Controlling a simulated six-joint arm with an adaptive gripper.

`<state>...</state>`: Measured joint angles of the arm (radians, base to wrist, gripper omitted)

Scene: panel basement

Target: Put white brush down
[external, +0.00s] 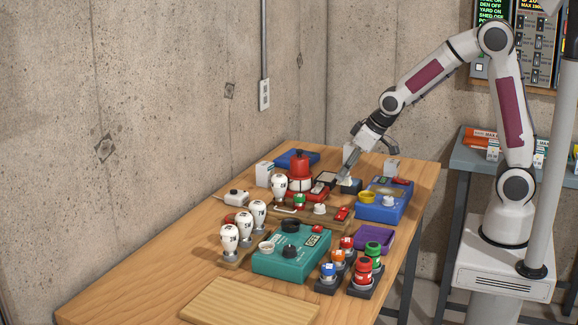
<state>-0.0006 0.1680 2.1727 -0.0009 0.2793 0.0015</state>
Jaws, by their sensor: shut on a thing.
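My gripper (345,174) reaches down at the back right of the wooden table (140,290). It is shut on a small pale thing at its fingertips, which looks like the white brush (346,183). The brush is just above or touching a small dark block (349,188); I cannot tell which. Its shape is mostly hidden by the fingers and its small size.
A teal box (290,256) and several white-topped pieces stand nearer. A bare board (250,304) lies in front; the table's left part is free.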

